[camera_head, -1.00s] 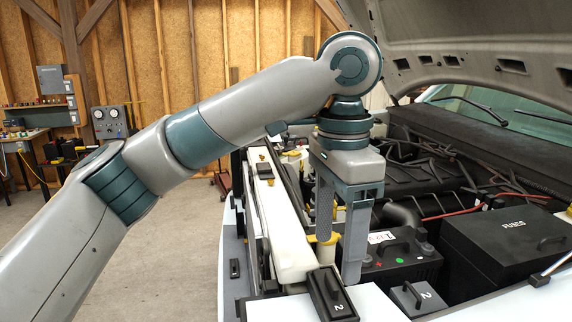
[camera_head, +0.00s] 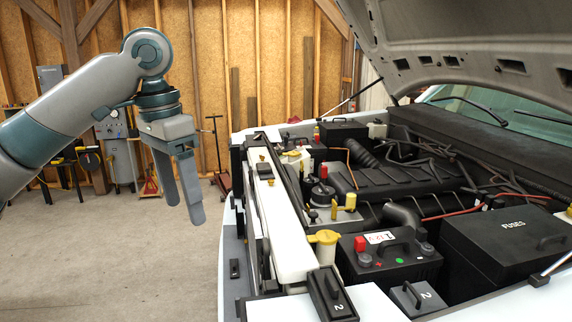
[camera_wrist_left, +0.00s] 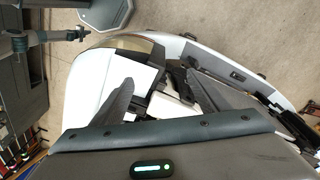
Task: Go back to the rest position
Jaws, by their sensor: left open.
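My left gripper (camera_head: 181,205) hangs in the air over the floor, left of the pickup's front, with its fingers pointing down. It is open and nothing is between its fingers. In the left wrist view its two fingers (camera_wrist_left: 162,100) stand apart, with the pickup's white front corner (camera_wrist_left: 122,72) beyond them. My left arm (camera_head: 75,100) comes in from the left edge, bent at the joint above the gripper.
The pickup's engine bay is open under the raised hood (camera_head: 470,50). It holds a battery (camera_head: 395,268), a fuse box (camera_head: 505,250) and a yellow cap (camera_head: 323,237). The concrete floor (camera_head: 120,260) at left is clear.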

